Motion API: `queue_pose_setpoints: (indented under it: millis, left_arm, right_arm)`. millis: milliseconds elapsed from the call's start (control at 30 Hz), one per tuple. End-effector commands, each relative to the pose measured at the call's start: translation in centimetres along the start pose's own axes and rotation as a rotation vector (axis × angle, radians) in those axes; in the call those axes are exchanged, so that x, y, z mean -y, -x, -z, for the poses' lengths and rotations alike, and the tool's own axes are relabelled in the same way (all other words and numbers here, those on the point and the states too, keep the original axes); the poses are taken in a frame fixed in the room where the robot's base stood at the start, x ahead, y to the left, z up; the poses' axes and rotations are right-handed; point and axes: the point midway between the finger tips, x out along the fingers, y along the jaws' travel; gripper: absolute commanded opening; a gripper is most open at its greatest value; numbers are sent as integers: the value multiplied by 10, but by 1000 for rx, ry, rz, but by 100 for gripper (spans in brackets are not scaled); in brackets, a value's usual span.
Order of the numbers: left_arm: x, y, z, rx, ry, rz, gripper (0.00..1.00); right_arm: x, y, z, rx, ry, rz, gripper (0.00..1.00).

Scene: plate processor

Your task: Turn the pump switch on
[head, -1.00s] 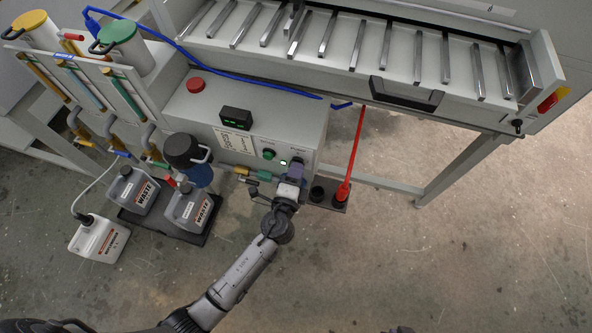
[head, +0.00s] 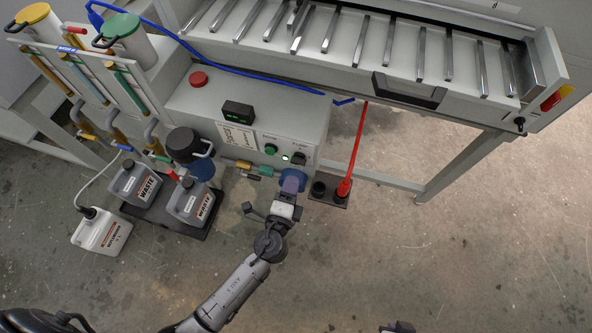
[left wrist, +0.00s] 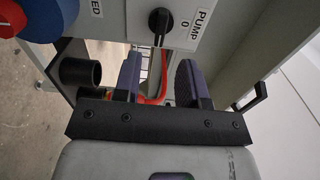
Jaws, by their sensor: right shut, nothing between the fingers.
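The pump switch (head: 298,158) is a black knob on the front panel of the grey control box (head: 245,100). My left gripper (head: 291,184) is just below the panel in the head view. In the left wrist view, its two dark fingers (left wrist: 158,75) are apart, with the knob beyond and above the gap, and nothing is held. My right gripper (head: 398,328) barely shows at the bottom edge, away from the box.
A green knob (head: 271,149) and a small light sit left of the switch. A blue round part (left wrist: 48,18) is close on the left in the wrist view. A red-handled tool (head: 347,183) stands right of my left gripper. Waste containers (head: 195,203) stand to its left.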

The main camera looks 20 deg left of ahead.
Motion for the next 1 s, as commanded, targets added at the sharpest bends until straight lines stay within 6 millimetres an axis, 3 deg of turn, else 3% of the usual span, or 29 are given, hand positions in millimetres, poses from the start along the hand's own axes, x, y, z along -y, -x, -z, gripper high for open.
queue_pose_setpoints:
  millis: [200, 400, 600, 1000]
  left_arm:
    - [-1, 41, 0, 0, -1, -1, 38]
    - [0, 65, 0, 0, -2, 0, 38]
    - [0, 75, 0, 0, -1, 1, 38]
    - [0, 76, 0, 0, -1, 1, 38]
  right_arm:
    - [-2, -1, -1, 1, 7, -6, 0]
    - [-2, -2, -1, 2, 8, -7, 0]
    - [-2, -2, -1, 1, 7, -6, 0]
    - [0, -2, -1, 0, -1, 0, 0]
